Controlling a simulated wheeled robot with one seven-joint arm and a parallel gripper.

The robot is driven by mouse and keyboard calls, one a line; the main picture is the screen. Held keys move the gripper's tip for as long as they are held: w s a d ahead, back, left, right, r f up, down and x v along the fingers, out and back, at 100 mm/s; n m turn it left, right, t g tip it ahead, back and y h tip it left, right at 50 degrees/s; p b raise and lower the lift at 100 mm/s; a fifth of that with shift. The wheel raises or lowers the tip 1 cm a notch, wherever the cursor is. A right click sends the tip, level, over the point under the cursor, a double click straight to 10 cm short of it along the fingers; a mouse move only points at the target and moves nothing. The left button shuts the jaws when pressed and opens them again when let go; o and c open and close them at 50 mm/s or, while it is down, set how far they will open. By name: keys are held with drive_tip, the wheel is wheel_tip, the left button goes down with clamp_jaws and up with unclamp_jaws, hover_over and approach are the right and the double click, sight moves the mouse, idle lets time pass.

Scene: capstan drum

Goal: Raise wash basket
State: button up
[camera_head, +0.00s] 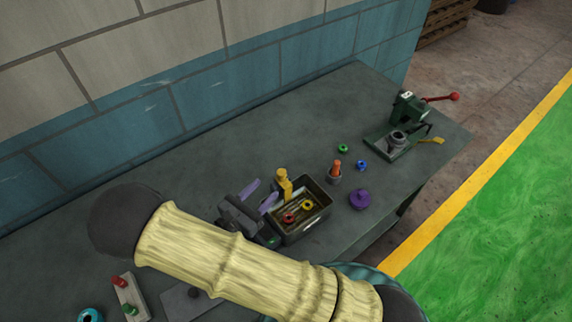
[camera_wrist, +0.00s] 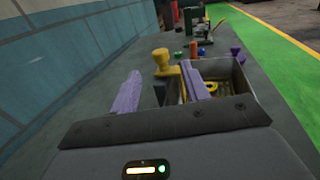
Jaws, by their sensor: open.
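An open grey metal tank (camera_head: 296,236) stands on the bench, with a red ring (camera_head: 289,218) and a yellow ring (camera_head: 307,205) inside. The basket itself is hard to make out in the tank. A yellow upright piece with a round knob (camera_head: 283,183) stands at the tank's far left edge; it also shows in the wrist view (camera_wrist: 161,58). My gripper (camera_head: 266,189) is open, its two purple fingers apart and empty. In the wrist view, the yellow piece appears between and beyond the fingertips (camera_wrist: 163,76), and the right finger overlaps the tank (camera_wrist: 243,84).
Right of the tank are an orange-topped piece (camera_head: 336,168), a purple knobbed piece (camera_head: 359,200), a green ring (camera_head: 343,149) and a blue ring (camera_head: 361,165). A green press with a red-knobbed lever (camera_head: 405,110) stands farther right. The tiled wall (camera_head: 180,110) runs behind the bench.

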sight(284, 170)
drive_tip(key=p+x, duration=0.2)
drive_tip(key=x, duration=0.8)
drive_tip(key=shift+w+d+p, duration=0.2)
drive_tip(key=shift+w+p, duration=0.05)
drive_tip(key=shift+p, duration=0.15)
